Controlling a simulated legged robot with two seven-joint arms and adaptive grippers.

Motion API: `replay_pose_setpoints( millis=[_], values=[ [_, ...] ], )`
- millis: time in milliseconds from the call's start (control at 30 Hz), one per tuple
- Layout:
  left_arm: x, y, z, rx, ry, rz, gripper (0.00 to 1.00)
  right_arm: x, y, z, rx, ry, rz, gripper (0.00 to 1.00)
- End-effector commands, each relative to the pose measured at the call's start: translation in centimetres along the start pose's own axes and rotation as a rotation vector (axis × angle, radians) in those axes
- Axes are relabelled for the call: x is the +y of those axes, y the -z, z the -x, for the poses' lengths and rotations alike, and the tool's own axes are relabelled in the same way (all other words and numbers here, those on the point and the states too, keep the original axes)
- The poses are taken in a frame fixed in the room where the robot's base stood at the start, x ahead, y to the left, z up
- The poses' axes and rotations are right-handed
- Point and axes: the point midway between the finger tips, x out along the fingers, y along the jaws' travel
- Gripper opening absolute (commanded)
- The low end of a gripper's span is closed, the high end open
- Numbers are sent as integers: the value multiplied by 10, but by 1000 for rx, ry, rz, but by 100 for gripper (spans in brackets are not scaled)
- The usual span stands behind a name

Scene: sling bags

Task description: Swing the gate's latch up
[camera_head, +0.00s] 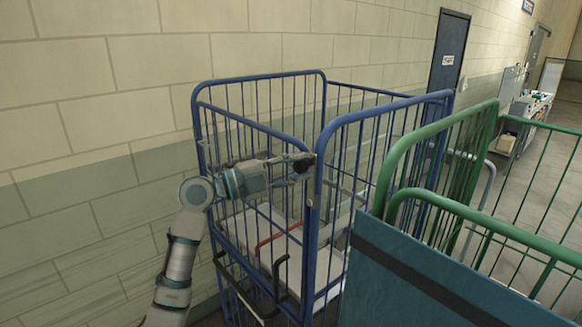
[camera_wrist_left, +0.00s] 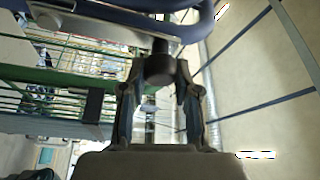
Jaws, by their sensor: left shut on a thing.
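The blue cage trolley's gate (camera_head: 250,124) is the barred panel in front of my left arm, with its free end near the corner post (camera_head: 316,190). My left gripper (camera_head: 302,164) is at the gate's upper right end, beside that post. In the left wrist view the gripper (camera_wrist_left: 158,88) is shut on a dark, round-ended piece, which looks like the latch (camera_wrist_left: 158,66), just below a curved blue rail (camera_wrist_left: 130,22). In the head view the fingers hide most of the latch, so its angle cannot be told. My right gripper is not in view.
A green cage trolley (camera_head: 440,205) with a blue-teal panel (camera_head: 420,285) stands close at the right. A black handle (camera_head: 279,275) and a red bar (camera_head: 275,238) are lower on the blue cage. A block wall (camera_head: 90,120) runs behind and left.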

Motion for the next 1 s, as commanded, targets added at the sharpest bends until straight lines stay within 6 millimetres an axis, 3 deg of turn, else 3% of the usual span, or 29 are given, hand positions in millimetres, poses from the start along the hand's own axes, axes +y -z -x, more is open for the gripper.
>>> replay_pose_setpoints(
  millis=[200, 233, 333, 767, 867, 1000],
  values=[
    [1, -2, -1, -4, -1, 0, 0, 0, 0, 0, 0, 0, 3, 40],
    [1, -2, -1, -4, -1, 0, 33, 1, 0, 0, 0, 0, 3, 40],
    [1, -1, -1, -3, -1, 1, 57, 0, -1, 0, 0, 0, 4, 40],
    [-2, 0, 8, 1, 6, 1, 57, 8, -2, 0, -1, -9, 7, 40],
    [-2, -1, 10, 0, 7, 1, 57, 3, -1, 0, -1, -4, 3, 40],
    [-2, -1, 23, 0, 6, 0, 57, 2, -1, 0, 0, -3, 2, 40]
  ],
)
